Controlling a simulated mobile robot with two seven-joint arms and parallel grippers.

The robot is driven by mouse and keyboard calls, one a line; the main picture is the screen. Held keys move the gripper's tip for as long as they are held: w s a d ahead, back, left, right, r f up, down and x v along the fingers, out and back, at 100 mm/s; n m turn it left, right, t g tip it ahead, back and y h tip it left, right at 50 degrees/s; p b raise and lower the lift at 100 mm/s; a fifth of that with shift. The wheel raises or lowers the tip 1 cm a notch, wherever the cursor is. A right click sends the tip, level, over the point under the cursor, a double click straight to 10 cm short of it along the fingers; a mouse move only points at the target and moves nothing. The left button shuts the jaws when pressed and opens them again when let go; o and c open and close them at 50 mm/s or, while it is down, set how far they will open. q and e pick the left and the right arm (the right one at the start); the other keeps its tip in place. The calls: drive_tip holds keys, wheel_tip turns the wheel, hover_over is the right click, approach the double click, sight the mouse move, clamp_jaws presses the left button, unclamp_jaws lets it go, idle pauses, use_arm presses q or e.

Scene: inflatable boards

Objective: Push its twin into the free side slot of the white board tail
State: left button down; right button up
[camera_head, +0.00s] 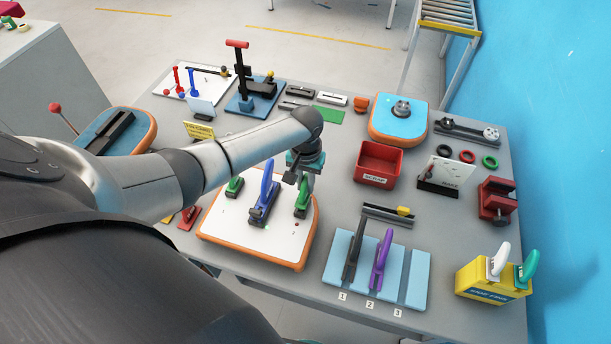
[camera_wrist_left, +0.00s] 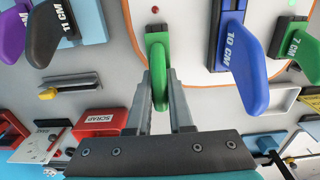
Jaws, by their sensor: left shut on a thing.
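The white board tail (camera_head: 270,242) with an orange edge lies mid-table. A blue 10 CM fin (camera_head: 265,195) stands in its middle and a green fin (camera_head: 234,187) on its left side. In the wrist view that blue fin (camera_wrist_left: 243,65) and the green 7 CM fin (camera_wrist_left: 296,50) show on the right. My left gripper (camera_head: 306,180) is shut on the twin green fin (camera_head: 301,207) above the board's right side. In the wrist view the twin (camera_wrist_left: 158,58) is between my fingers (camera_wrist_left: 161,98). Its underside is hidden, so I cannot tell if it sits in the slot.
A pale blue rack (camera_head: 413,280) at the front holds a black fin (camera_head: 353,252) and a purple fin (camera_head: 381,258). A yellow box (camera_head: 490,285) holds white and green fins. A red scrap bin (camera_head: 380,163) stands right of my gripper. Red pieces (camera_head: 189,216) lie left of the board.

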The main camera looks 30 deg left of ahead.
use_arm(q)
drive_tip(key=shift+f+b, duration=0.65)
drive_tip(key=shift+f, duration=0.55)
drive_tip(key=c, duration=0.7)
unclamp_jaws()
drive_tip(key=shift+c, duration=0.2)
wheel_tip(320, 180, up, 15)
drive_tip(key=p, duration=0.1)
drive_tip(key=shift+p, duration=0.35)
drive_tip(key=shift+r, duration=0.1)
